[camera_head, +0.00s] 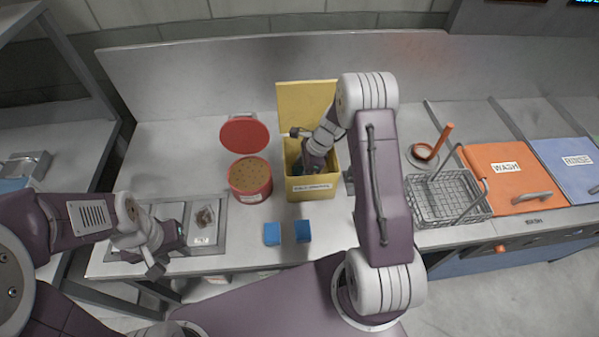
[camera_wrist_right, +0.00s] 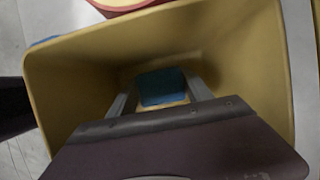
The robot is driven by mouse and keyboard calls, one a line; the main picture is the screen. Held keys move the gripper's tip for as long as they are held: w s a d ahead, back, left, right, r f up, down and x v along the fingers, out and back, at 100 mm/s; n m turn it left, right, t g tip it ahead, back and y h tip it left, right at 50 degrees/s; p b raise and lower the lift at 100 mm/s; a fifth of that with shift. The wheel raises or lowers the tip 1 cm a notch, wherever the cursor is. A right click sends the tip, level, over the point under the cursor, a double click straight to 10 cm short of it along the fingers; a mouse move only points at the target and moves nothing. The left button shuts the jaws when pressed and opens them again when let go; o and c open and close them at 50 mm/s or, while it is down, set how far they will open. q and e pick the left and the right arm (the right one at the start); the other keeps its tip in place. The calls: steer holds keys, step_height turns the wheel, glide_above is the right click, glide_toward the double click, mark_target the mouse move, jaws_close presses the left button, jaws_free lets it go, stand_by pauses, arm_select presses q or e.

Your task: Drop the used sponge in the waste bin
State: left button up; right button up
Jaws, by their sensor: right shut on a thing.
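My right gripper (camera_head: 312,168) reaches down inside the yellow open-lidded box (camera_head: 311,195); its tips are partly hidden in the head view. In the right wrist view the gripper (camera_wrist_right: 162,95) is shut on a blue sponge (camera_wrist_right: 163,86) within the box's yellow walls (camera_wrist_right: 75,90). Two more blue sponges, a left one (camera_head: 272,234) and a right one (camera_head: 302,231), lie on the counter in front of the box. My left gripper (camera_head: 160,262) is low at the left, by a metal tray; its finger gap is unclear. The label on the box is too small to read.
A red round tub (camera_head: 250,191) with brown contents stands left of the box, its red lid (camera_head: 244,135) behind it. A metal compartment tray (camera_head: 222,212) is further left. A wire basket (camera_head: 447,197), orange WASH cover (camera_head: 510,172) and blue RINSE cover (camera_head: 567,165) are right.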

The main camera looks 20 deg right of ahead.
steer(key=shift+w+f, duration=0.1)
steer(key=shift+f, duration=0.25)
steer(key=o, duration=1.5)
steer(key=shift+c, duration=0.2)
steer(key=shift+r, duration=0.1)
steer(key=v, duration=1.3)
steer(key=shift+a, duration=0.15)
